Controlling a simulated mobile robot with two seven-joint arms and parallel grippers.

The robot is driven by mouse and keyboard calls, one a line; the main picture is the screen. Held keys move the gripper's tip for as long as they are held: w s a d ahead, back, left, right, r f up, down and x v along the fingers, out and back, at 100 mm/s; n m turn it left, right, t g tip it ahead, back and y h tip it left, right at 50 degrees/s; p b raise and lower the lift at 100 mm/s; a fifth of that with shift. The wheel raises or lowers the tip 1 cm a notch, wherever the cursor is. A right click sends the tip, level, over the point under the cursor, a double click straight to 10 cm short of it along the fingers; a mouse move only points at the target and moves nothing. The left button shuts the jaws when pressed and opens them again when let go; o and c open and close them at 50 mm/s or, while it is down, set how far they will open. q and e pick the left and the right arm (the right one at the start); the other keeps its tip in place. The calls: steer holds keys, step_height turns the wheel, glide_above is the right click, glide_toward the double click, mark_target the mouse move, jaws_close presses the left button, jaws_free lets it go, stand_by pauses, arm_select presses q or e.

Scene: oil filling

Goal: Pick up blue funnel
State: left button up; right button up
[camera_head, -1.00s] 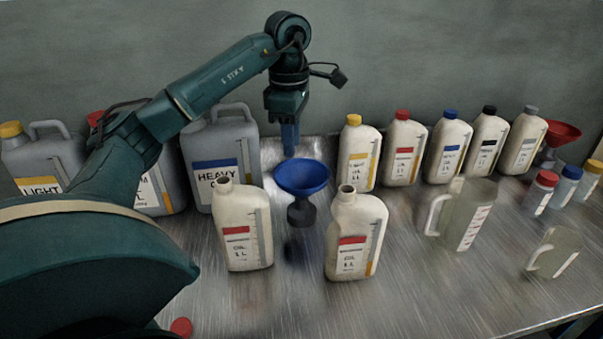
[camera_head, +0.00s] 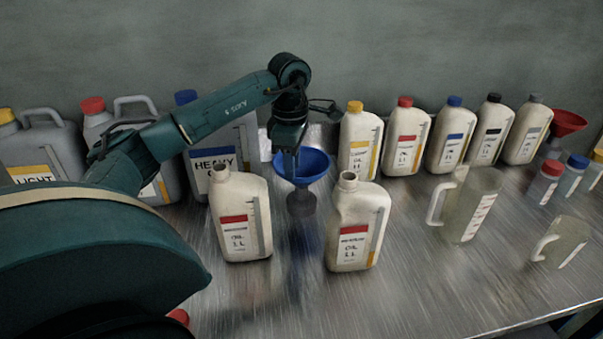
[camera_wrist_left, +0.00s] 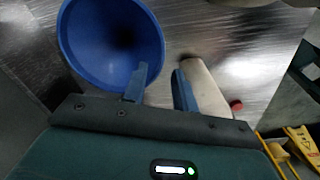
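The blue funnel (camera_head: 316,165) stands upright in a dark holder (camera_head: 301,202), behind and between two open white oil bottles. My left gripper (camera_head: 291,166) points down at the funnel's left part, with its fingertips at bowl height. In the left wrist view, the funnel's wide bowl (camera_wrist_left: 92,45) lies at upper left. The fingers of my left gripper (camera_wrist_left: 160,82) are apart there. One finger overlaps the bowl's rim edge and the other is outside it. Whether either touches the rim I cannot tell. My right gripper is not in view.
The open bottles (camera_head: 240,220) (camera_head: 357,225) stand close in front of the funnel. Large grey canisters (camera_head: 35,150) stand at left. Several capped bottles (camera_head: 404,140) line the back. Clear jugs (camera_head: 470,205) and a red funnel (camera_head: 567,121) are at right. The front middle table is bare.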

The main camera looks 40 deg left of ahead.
mark_target(301, 179)
arm_select(q)
steer(key=shift+f, duration=1.3)
steer(key=shift+c, duration=0.6)
jaws_close()
